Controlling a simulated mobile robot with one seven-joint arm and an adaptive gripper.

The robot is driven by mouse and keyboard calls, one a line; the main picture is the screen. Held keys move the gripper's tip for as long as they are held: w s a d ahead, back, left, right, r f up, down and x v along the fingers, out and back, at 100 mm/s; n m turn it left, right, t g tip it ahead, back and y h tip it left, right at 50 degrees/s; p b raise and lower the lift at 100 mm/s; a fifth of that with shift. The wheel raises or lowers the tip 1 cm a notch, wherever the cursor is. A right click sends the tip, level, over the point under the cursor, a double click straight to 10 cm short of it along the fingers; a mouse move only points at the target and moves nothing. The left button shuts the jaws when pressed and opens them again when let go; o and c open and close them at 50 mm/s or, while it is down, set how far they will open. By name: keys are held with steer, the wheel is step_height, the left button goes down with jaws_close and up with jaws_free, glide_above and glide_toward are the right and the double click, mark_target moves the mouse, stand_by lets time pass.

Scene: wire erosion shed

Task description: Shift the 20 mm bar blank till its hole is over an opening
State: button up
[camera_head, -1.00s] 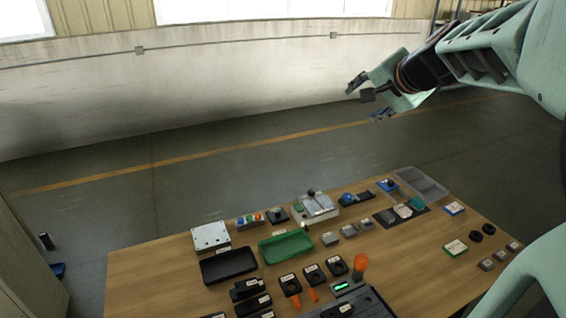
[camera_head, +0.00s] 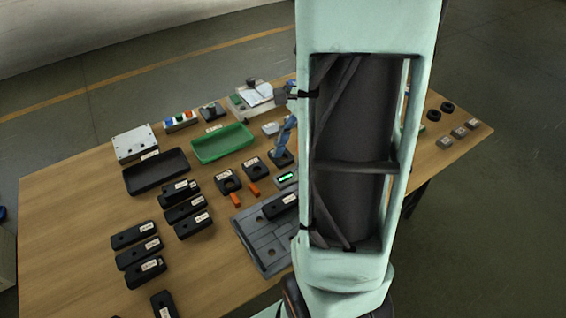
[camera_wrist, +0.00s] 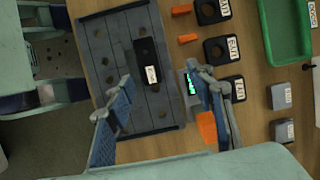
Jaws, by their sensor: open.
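A black bar blank (camera_head: 280,206) with a white label lies on a grey plate (camera_head: 258,246) near the table's front. My arm hides the plate's right side. In the wrist view the bar (camera_wrist: 148,79) lies on the plate (camera_wrist: 117,28), which has several round openings. A dark round spot near the bar's middle looks like its hole; I cannot tell whether an opening is beneath it. The labels are too small to read. My gripper (camera_wrist: 160,76) is open and empty above the plate's edge, its fingers apart on either side of the bar's near end in the picture.
Black holed blocks (camera_head: 228,181), a green tray (camera_head: 224,146) and a black tray (camera_head: 156,173) stand behind. Several other black bars (camera_head: 133,235) lie left.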

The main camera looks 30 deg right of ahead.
mark_target(277, 206)
steer(key=shift+s+a+f+g+y, duration=0.15)
steer(key=shift+s+a+f+g, duration=0.05)
steer(key=shift+s+f, duration=0.3)
steer(key=shift+s+a+f+g+y, duration=0.15)
steer(key=shift+s+f+g, duration=0.05)
steer(key=shift+s+f, duration=0.25)
steer(key=b+x, duration=0.2)
steer(key=x, duration=0.8)
steer(key=shift+a+f+b, duration=0.1)
steer(key=shift+f+b, duration=0.3)
steer(key=shift+c, duration=0.3)
jaws_close()
